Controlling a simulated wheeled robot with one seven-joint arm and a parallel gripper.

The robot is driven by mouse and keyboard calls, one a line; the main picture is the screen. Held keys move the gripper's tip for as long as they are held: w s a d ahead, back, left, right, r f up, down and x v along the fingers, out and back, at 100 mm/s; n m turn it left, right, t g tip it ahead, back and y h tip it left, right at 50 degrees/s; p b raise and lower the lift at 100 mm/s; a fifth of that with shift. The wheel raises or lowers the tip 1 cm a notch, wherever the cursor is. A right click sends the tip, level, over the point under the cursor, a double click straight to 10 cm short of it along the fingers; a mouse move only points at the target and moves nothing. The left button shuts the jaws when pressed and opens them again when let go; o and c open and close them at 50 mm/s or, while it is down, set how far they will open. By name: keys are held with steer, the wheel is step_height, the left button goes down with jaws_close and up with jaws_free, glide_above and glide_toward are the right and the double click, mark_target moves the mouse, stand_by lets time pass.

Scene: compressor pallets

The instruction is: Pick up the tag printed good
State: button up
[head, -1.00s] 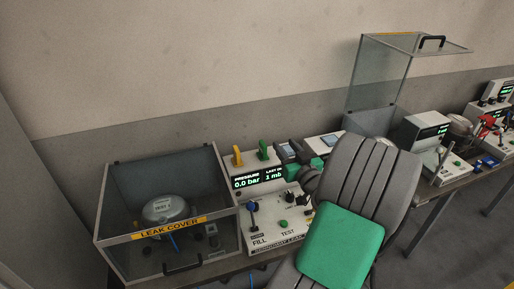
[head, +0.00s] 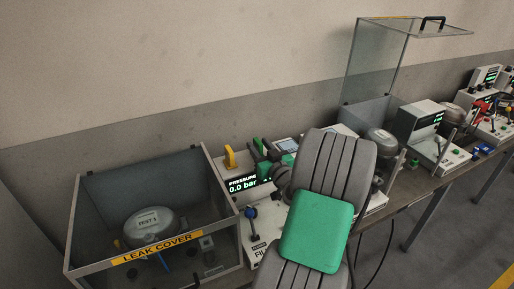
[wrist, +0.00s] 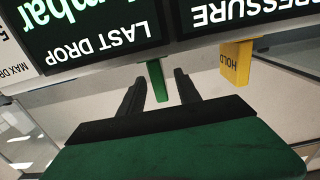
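The green tag (wrist: 158,80) hangs edge-on below the display panel in the wrist view; its print cannot be read. It lies between the two dark fingers of my gripper (wrist: 160,76), with a gap on both sides. My gripper is open. In the head view my gripper (head: 266,160) is at the top of the leak test unit, and a bit of the green tag (head: 257,143) shows beside it. A yellow tag printed HOLD (wrist: 236,64) hangs to the right in the wrist view and also shows in the head view (head: 229,157).
The pressure display (wrist: 248,12) is very close to my fingers. An open-topped box labelled LEAK COVER (head: 157,250) with a compressor (head: 148,226) inside stands left. A clear raised cover (head: 377,60) and more test units (head: 425,128) stand right along the bench.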

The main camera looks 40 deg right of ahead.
mark_target(254, 140)
steer(key=p+x, duration=0.1)
steer(key=x, duration=0.3)
steer(key=shift+c, duration=0.4)
jaws_close()
